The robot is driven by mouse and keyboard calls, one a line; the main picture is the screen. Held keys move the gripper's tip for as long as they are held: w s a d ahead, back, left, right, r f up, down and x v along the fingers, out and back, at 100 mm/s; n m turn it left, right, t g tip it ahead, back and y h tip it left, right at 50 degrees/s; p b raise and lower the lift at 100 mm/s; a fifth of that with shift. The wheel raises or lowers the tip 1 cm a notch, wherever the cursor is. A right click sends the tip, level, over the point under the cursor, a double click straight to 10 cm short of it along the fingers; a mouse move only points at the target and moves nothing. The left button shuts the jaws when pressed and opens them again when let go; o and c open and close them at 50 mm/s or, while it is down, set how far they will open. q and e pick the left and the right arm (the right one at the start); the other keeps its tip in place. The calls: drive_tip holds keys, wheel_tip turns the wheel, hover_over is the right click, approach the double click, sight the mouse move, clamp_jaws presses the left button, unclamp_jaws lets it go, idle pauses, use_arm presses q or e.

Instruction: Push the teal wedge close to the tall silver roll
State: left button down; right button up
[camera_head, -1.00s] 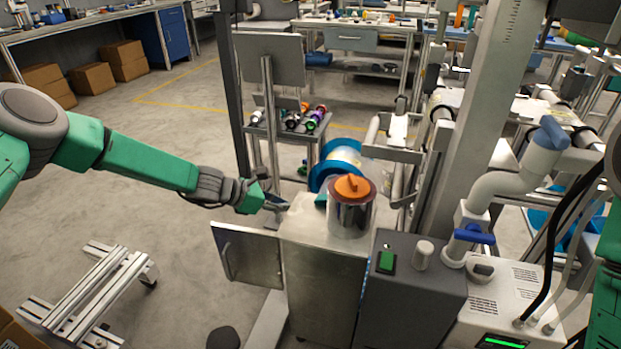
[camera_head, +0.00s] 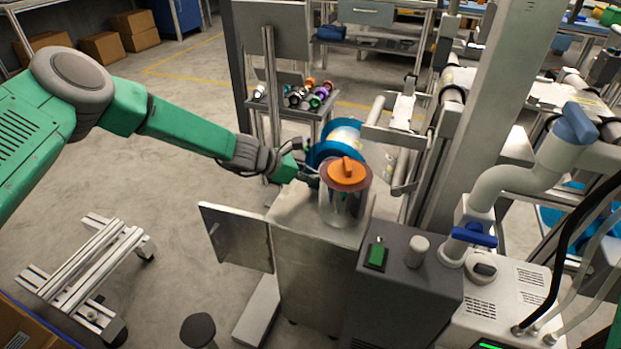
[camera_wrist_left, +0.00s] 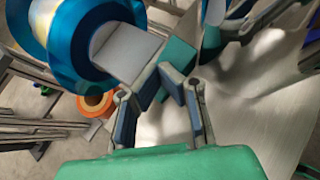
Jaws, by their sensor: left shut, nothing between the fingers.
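The tall silver roll (camera_head: 343,207), with an orange cap, stands upright on the metal cabinet top (camera_head: 287,212). My left gripper (camera_head: 312,180) is shut and empty, just left of the roll and low over the cabinet top. The teal wedge (camera_wrist_left: 179,56) shows in the left wrist view, just beyond the fingertips of my left gripper (camera_wrist_left: 163,82). Whether the fingers touch it is unclear. In the head view the wedge is largely hidden around the gripper and roll. A shiny curved surface, likely the roll, stands beyond the wedge. My right gripper is out of view.
A large blue reel (camera_head: 319,154) stands behind the gripper and roll; it also shows in the left wrist view (camera_wrist_left: 62,72). A dark grey control box (camera_head: 408,285) adjoins the cabinet on the right. The cabinet door (camera_head: 238,238) hangs open at left. A cart behind holds several small rolls.

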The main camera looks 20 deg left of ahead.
use_arm(q)
drive_tip(key=shift+s+d, duration=0.15)
drive_tip(key=shift+d, duration=0.45)
drive_tip(key=shift+d+r, duration=0.1)
drive_tip(key=shift+d, duration=0.3)
drive_tip(key=shift+s+a+p, duration=0.15)
drive_tip(key=shift+s+a, duration=0.05)
drive_tip(key=shift+a, duration=0.3)
drive_tip(key=shift+s+a+p, duration=0.15)
drive_tip(key=shift+a, duration=0.3)
drive_tip(key=shift+a+f, duration=0.2)
drive_tip(key=shift+a, duration=0.05)
drive_tip(key=shift+d+r, duration=0.15)
drive_tip(key=shift+d, duration=0.15)
drive_tip(key=shift+d+r+p, duration=0.3)
drive_tip(key=shift+r+p, duration=0.25)
drive_tip(key=shift+r, duration=0.25)
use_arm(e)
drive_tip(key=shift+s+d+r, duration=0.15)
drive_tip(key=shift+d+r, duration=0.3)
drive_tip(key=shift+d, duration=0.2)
